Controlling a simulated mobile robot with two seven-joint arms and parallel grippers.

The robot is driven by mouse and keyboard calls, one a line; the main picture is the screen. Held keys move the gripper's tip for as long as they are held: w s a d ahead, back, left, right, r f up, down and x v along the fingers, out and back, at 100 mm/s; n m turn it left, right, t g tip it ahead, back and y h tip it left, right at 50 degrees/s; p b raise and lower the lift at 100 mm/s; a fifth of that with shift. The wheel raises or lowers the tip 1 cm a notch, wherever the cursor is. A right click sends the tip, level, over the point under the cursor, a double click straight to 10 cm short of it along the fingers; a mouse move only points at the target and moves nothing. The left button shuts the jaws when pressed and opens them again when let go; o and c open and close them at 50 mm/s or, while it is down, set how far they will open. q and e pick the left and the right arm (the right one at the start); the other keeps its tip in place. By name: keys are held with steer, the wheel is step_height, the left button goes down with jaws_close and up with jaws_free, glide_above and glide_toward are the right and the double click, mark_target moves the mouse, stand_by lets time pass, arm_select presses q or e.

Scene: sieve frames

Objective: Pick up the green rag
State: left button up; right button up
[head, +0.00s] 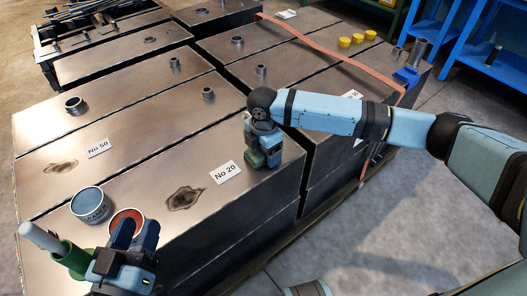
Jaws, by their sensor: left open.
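A small dark green patch, possibly the green rag (254,159), shows at the tip of my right gripper (263,152), over the right end of the block marked No 20. It is too small to tell whether it is cloth or whether the jaws hold it. My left gripper (137,232) is open at the lower left, close in front of a round red-topped container (122,217) that it partly hides. A green cup-like holder (76,258) with a pale cylinder stands left of that gripper.
Long metal blocks (130,128) with short upright fittings fill the middle. A round blue-topped container (91,204) stands near the red one. An orange strap (330,52) crosses the blocks behind. Yellow caps (357,38) and a blue piece (406,76) lie at the back right.

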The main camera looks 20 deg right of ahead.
steer(key=c, duration=0.7)
steer(key=shift+r, duration=0.1)
steer(key=shift+r, duration=0.3)
arm_select(q)
steer(key=s+a+f+g+y+p, duration=0.1)
steer(key=a+f+g+y+p, duration=0.1)
steer(key=f+p, duration=0.1)
steer(key=s+a+f+g+y+p, duration=0.1)
steer(key=a+f+g+p, duration=0.1)
steer(key=f, duration=0.4)
steer(key=shift+s+a+f+g+y+p, duration=0.3)
steer(key=shift+g+y+p, duration=0.1)
steer(key=shift+p, duration=0.15)
arm_select(e)
step_height(320, 180, up, 19)
steer(key=shift+r, duration=0.15)
steer(key=shift+o, duration=0.5)
